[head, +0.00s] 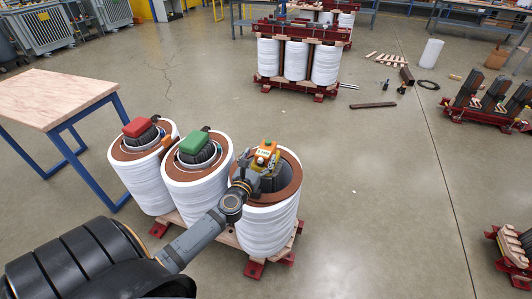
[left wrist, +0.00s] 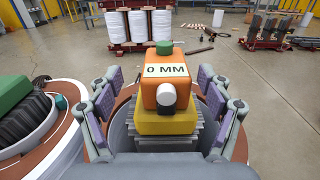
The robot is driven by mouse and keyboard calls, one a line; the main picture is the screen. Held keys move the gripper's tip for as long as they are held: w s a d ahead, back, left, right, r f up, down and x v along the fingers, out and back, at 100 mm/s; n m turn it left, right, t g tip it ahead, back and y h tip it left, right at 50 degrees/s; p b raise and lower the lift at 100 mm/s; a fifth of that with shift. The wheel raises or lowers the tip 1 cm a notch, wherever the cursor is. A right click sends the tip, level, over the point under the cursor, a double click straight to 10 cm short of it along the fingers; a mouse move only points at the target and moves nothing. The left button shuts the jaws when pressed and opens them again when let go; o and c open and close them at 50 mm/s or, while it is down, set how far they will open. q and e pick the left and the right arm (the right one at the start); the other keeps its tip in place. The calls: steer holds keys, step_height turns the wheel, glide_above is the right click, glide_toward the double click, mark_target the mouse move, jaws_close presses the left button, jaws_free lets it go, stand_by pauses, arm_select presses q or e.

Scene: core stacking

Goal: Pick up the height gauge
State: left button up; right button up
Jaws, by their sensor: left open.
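The height gauge (left wrist: 166,85) is an orange block labelled "0 MM" with a green cap on top, a white knob in front and a yellow base. It stands upright on the dark core top of the right-hand white coil (head: 268,218); it also shows in the head view (head: 265,152). My left gripper (left wrist: 165,112) is open, with one finger on each side of the gauge and visible gaps between the pads and the orange body. In the head view the left gripper (head: 254,172) covers part of the gauge's lower side. My right gripper is not in view.
Two more white coils stand to the left, one topped by a green block (head: 195,142) and one by a red block (head: 138,127). A wooden-topped table (head: 55,97) stands at the left. Open concrete floor lies to the right.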

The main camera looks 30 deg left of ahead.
mark_target(266, 148)
arm_select(q)
steer(key=x, duration=0.5)
steer(key=shift+w+d, duration=0.2)
steer(key=shift+d, duration=0.1)
steer(key=shift+c, duration=0.4)
steer(key=shift+r, duration=0.1)
jaws_close()
